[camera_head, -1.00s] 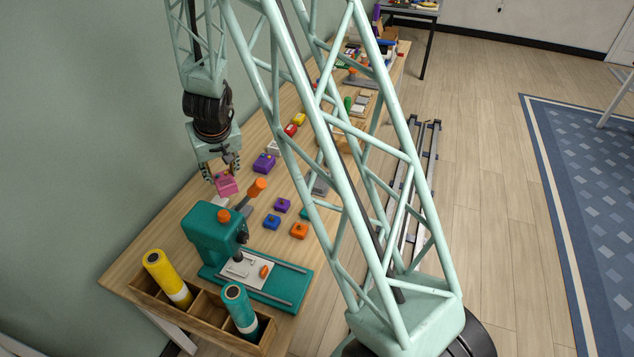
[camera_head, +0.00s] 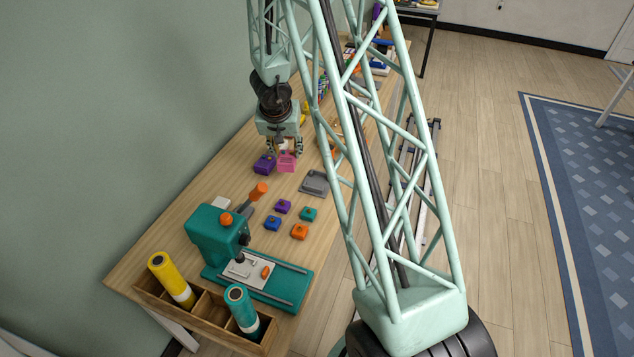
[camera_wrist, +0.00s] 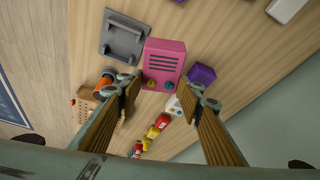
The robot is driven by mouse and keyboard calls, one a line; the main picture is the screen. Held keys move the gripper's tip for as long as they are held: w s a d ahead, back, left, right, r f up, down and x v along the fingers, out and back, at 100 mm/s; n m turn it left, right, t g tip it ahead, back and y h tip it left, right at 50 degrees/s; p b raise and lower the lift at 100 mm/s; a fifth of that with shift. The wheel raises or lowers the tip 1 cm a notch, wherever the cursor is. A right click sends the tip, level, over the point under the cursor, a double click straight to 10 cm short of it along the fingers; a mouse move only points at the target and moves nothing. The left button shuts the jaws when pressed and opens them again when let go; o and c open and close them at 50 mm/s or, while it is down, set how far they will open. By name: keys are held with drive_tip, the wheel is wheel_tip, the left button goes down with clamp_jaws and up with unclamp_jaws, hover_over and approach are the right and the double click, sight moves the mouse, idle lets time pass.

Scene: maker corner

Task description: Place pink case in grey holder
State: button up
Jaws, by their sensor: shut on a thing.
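The pink case (camera_head: 286,163) hangs below my gripper (camera_head: 284,148), over the workbench. In the wrist view, the pink case (camera_wrist: 164,60) sits at the tips of my gripper (camera_wrist: 163,90), which is shut on it. Its face shows dark slots, a yellow knob and a teal knob. The grey holder (camera_head: 314,183) is a shallow tray lying on the bench, to the right of and nearer than the case in the head view. In the wrist view, the grey holder (camera_wrist: 123,40) is left of the case, apart from it, and looks empty.
A purple case (camera_head: 264,164) is close beside the pink one. Small purple (camera_head: 283,206), blue (camera_head: 272,223), teal (camera_head: 308,214) and orange (camera_head: 299,231) blocks lie nearer. A teal press (camera_head: 219,237) stands at the bench's near end. Bare wood surrounds the holder's left side.

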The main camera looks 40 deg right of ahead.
drive_tip(key=s+d+f+m+g+p, duration=0.1)
drive_tip(key=s+d+m, duration=0.2)
drive_tip(key=d, duration=0.6)
drive_tip(key=s, duration=0.2)
drive_tip(key=shift+s+d+h, duration=0.25)
drive_tip(key=shift+s+h, duration=0.05)
drive_tip(key=shift+s, duration=0.05)
drive_tip(key=shift+f, duration=0.1)
wheel_tip(320, 180, down, 6)
drive_tip(key=b, duration=0.4)
drive_tip(key=shift+b, duration=0.4)
drive_tip(key=shift+f, duration=0.1)
drive_tip(key=shift+f+b, duration=1.4)
drive_tip(key=shift+f, duration=0.45)
drive_tip(key=shift+f, duration=0.1)
drive_tip(key=o, duration=0.9)
